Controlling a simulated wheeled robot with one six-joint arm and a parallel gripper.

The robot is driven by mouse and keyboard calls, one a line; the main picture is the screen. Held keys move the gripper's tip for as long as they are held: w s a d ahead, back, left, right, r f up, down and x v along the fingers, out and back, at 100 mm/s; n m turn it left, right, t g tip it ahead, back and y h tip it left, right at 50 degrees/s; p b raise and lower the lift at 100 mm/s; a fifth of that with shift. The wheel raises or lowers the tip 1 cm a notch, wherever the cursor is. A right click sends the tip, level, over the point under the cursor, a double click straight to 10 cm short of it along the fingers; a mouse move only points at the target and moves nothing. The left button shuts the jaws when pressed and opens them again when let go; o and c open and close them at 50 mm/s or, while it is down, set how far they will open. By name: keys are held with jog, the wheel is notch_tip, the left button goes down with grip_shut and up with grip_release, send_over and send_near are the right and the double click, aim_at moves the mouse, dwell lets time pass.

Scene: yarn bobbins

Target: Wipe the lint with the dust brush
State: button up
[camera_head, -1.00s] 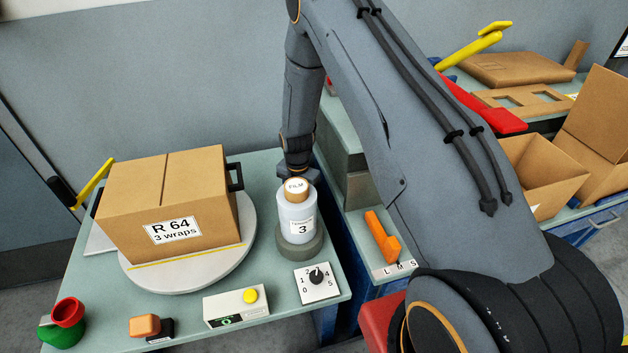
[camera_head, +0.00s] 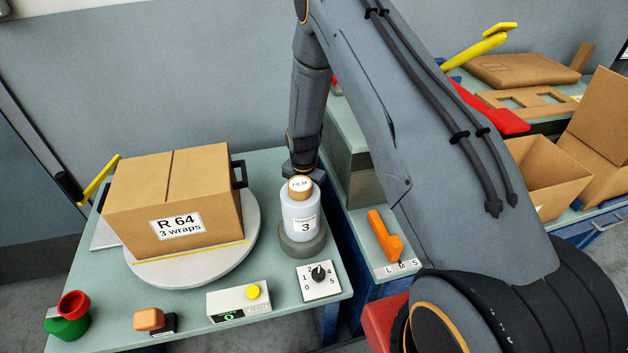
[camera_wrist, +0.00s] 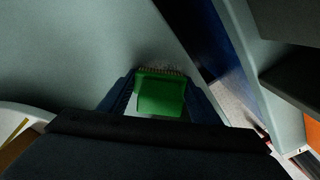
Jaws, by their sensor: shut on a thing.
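My gripper (camera_wrist: 160,98) is shut on the green dust brush (camera_wrist: 160,97) in the wrist view. The brush's short bristles point away from the wrist, toward the pale green table top. In the head view my gripper (camera_head: 303,171) is low over the far edge of the table (camera_head: 270,165), behind the film roll. The brush is hidden there, and I cannot tell whether its bristles touch the table. I cannot make out any lint in either view.
The film roll (camera_head: 300,215) stands just in front of my gripper. A carton (camera_head: 170,205) sits on a round turntable (camera_head: 195,270) to the left. A switch box (camera_head: 238,302) and a dial (camera_head: 318,281) lie at the front. A gap separates this table from the bench with the orange handle (camera_head: 384,236).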

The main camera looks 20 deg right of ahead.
jog(key=shift+a, duration=2)
jog(key=shift+f, duration=0.1)
jog(key=shift+d, duration=1.6)
jog(key=shift+d+b, duration=0.3)
jog(key=shift+d, duration=2)
notch_tip(320, 180, up, 8)
jog(key=p, duration=0.3)
jog(key=shift+p, duration=0.4)
